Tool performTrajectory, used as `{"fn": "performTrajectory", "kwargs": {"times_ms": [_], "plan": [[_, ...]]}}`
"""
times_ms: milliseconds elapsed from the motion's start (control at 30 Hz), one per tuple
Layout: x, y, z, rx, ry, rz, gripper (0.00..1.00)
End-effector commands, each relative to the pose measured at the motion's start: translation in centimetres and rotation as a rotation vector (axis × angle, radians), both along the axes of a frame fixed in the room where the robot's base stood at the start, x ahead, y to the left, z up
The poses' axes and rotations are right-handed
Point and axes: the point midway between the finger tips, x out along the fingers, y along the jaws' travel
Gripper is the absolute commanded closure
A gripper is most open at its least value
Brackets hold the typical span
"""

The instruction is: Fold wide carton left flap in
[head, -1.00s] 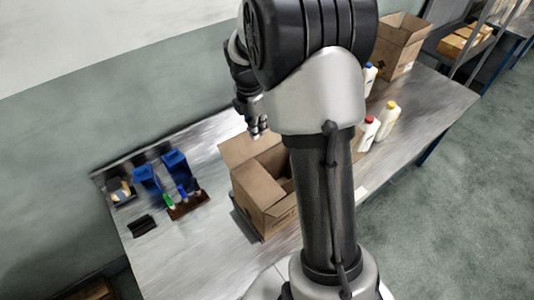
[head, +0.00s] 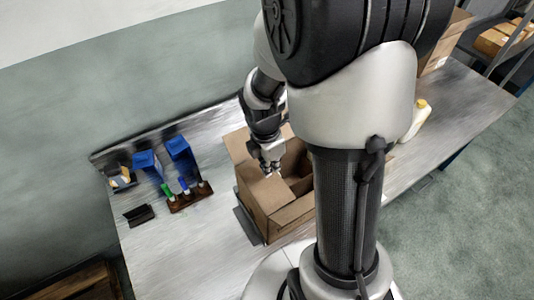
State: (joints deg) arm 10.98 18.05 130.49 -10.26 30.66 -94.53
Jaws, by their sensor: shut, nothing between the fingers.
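The wide carton (head: 256,213) is an open brown cardboard box on the metal table, partly hidden behind my arm. Its left flap (head: 262,194) appears to slope inward over the opening, with my gripper (head: 270,172) at its upper part. Another flap (head: 237,146) stands up at the back. My gripper is shut and points down over the carton's opening. I cannot tell whether the fingertips touch the flap. The carton's right side is hidden by my arm.
Blue bins (head: 179,155) and a brown rack (head: 190,197) with small coloured bottles stand left of the carton. A black item (head: 139,215) lies near them. A white bottle (head: 417,120) and another carton (head: 447,42) are to the right. The table (head: 190,255) is clear at front left.

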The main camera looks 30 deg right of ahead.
Motion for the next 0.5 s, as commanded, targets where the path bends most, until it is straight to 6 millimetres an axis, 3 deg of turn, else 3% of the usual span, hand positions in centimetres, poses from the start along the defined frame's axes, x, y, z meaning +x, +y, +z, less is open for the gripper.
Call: {"fn": "performTrajectory", "kwargs": {"times_ms": [33, 200, 500], "plan": [[-0.1, -0.1, -1.1, 0.001, 0.004, 0.001, 1.00], [0.0, -0.3, -3.1, 0.001, 0.001, 0.000, 1.00], [0.0, -0.4, -3.8, 0.000, -0.001, 0.000, 1.00]]}}
